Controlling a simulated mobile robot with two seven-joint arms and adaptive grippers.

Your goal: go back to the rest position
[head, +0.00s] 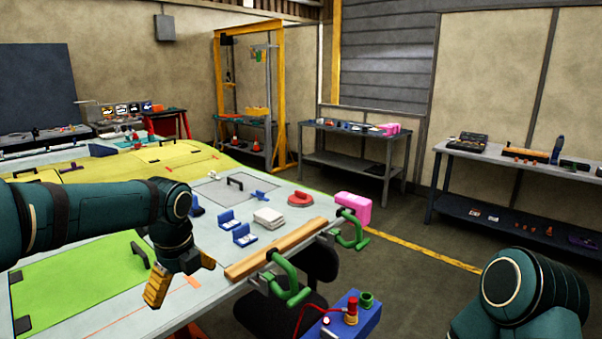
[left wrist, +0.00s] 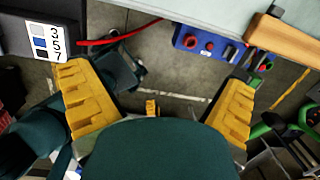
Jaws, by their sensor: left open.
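My left gripper (head: 182,275) hangs at the end of the left arm, fingertips pointing down, beside the near edge of the wing table (head: 110,312). Its yellow fingers are spread apart with nothing between them. In the left wrist view the open left gripper (left wrist: 160,106) has a finger at each side, with the floor and part of my arm behind. My right arm shows at the lower right of the head view, bent, with its gripper out of the picture.
A wooden bar (head: 282,249) with green clamps (head: 290,285) lies along the table edge, right of my left gripper. Blue brackets (head: 244,235) and a red round tool (head: 300,199) lie farther back. A blue control box (head: 343,322) stands at front. Floor is clear toward the right shelf (head: 500,170).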

